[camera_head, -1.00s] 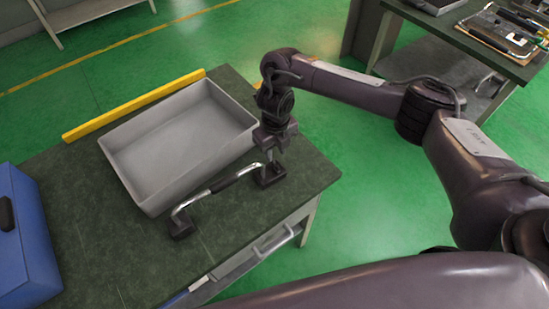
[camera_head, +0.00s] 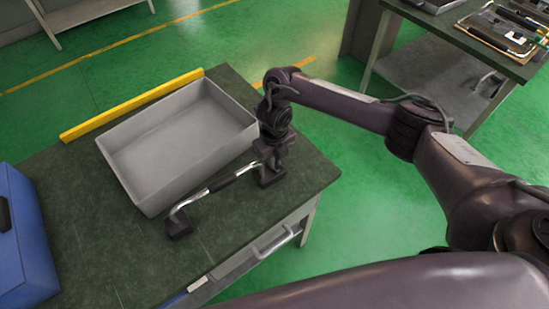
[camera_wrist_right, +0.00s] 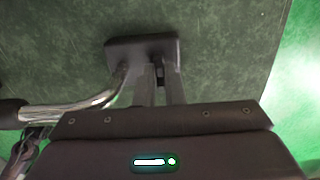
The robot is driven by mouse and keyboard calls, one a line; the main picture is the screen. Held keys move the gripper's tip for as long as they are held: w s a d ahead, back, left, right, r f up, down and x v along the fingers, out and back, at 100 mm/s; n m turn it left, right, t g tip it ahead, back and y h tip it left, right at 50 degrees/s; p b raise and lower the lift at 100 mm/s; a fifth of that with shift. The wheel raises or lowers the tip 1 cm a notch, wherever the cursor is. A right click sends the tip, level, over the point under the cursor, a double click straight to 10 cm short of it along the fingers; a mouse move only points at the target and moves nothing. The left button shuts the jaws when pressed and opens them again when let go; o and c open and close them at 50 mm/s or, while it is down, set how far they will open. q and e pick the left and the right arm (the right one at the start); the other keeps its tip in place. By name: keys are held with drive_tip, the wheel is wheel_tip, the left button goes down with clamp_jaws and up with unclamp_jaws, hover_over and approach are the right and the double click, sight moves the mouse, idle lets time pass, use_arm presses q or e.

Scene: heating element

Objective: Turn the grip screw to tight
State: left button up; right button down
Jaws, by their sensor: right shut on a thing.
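The heating element (camera_head: 232,180) is a bent metal tube with a black sleeve, lying on the dark table in front of the grey tray. It has a dark block at each end; the left block (camera_head: 179,224) is clear of my arm. My right gripper (camera_head: 270,166) points down at the right block (camera_head: 272,179). In the right wrist view the two fingers (camera_wrist_right: 160,78) are close together at that block (camera_wrist_right: 143,48), shut on a small dark part, apparently the grip screw, which is mostly hidden. The tube (camera_wrist_right: 75,108) runs left from the block. My left gripper is out of view.
A grey tray (camera_head: 150,195) stands just behind the element, close to my right wrist. A yellow bar (camera_head: 130,104) lies behind it. A blue box (camera_head: 25,245) is at the left. The table's front right corner is bare.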

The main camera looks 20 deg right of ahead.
drive_tip(key=shift+m, duration=0.3)
drive_tip(key=m, duration=0.3)
drive_tip(key=shift+m+p, duration=0.3)
drive_tip(key=shift+p, duration=0.1)
drive_tip(key=m+p, duration=0.1)
drive_tip(key=m, duration=0.3)
drive_tip(key=shift+r, duration=0.15)
drive_tip(key=m+p, duration=0.3)
drive_tip(key=m, duration=0.2)
drive_tip(key=shift+m, duration=0.4)
drive_tip(key=shift+m+p, duration=1)
drive_tip(key=shift+m, duration=0.9)
drive_tip(key=c, duration=1.5)
unclamp_jaws()
